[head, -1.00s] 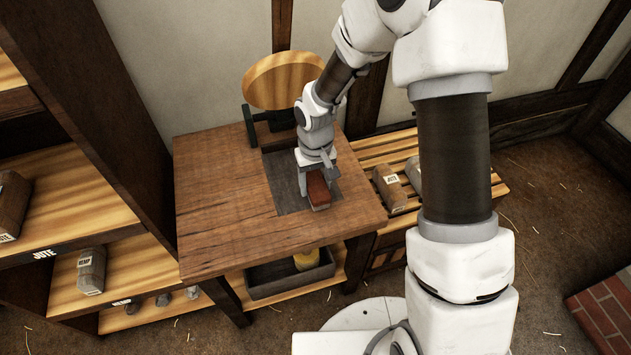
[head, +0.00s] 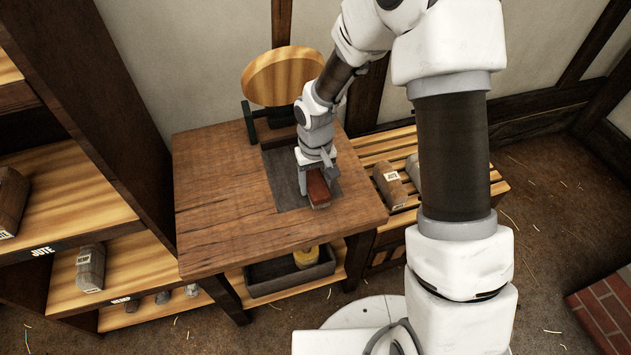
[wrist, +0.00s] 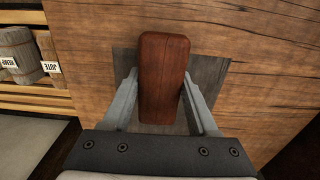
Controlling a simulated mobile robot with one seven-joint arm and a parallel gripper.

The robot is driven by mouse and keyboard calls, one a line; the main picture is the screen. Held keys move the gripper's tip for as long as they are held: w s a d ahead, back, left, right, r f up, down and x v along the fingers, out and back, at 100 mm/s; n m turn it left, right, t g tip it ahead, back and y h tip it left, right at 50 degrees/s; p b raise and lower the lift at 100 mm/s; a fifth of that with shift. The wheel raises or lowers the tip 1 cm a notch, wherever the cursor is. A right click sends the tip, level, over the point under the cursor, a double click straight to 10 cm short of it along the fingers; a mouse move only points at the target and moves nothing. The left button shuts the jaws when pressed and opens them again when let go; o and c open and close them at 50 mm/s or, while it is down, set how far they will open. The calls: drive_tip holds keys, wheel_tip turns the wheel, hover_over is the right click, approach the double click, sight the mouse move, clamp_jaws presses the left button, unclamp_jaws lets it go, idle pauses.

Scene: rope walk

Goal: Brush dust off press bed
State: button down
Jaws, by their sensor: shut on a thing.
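The press bed (head: 284,178) is a dark grey rectangle on top of the wooden bench (head: 225,225) in the head view. It also shows in the wrist view (wrist: 208,75) around the brush. My gripper (head: 318,184) is shut on a reddish-brown wooden brush (head: 318,188), low over the right part of the bed. In the wrist view the brush (wrist: 163,75) lies between my two fingers (wrist: 160,100). Its bristles are hidden under the block, and I cannot tell whether they touch the bed. No dust is clearly visible.
A round wooden disc on a dark stand (head: 283,78) stands behind the bed. A slatted rack (head: 398,165) with labelled bundles (head: 390,185) is at the right. A shelf (head: 110,260) is at the left. A dark tray (head: 285,272) with a yellow item sits below the bench top.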

drive_tip(key=shift+f+b, duration=0.5)
drive_tip(key=shift+f, duration=0.2)
drive_tip(key=shift+w, duration=0.1)
drive_tip(key=shift+w+a+r, duration=0.1)
drive_tip(key=shift+w+a, duration=0.2)
drive_tip(key=shift+w, duration=0.65)
drive_tip(key=shift+w+a+r, duration=0.1)
drive_tip(key=shift+w+a, duration=0.15)
drive_tip(key=shift+w, duration=0.65)
drive_tip(key=shift+w+a+f, duration=0.1)
drive_tip(key=shift+w+a, duration=0.1)
drive_tip(key=shift+w, duration=0.45)
drive_tip(key=shift+w+a+f, duration=0.1)
drive_tip(key=shift+w+a, duration=0.1)
drive_tip(key=shift+w, duration=0.4)
drive_tip(key=shift+w+a, duration=0.2)
drive_tip(key=shift+w, duration=0.45)
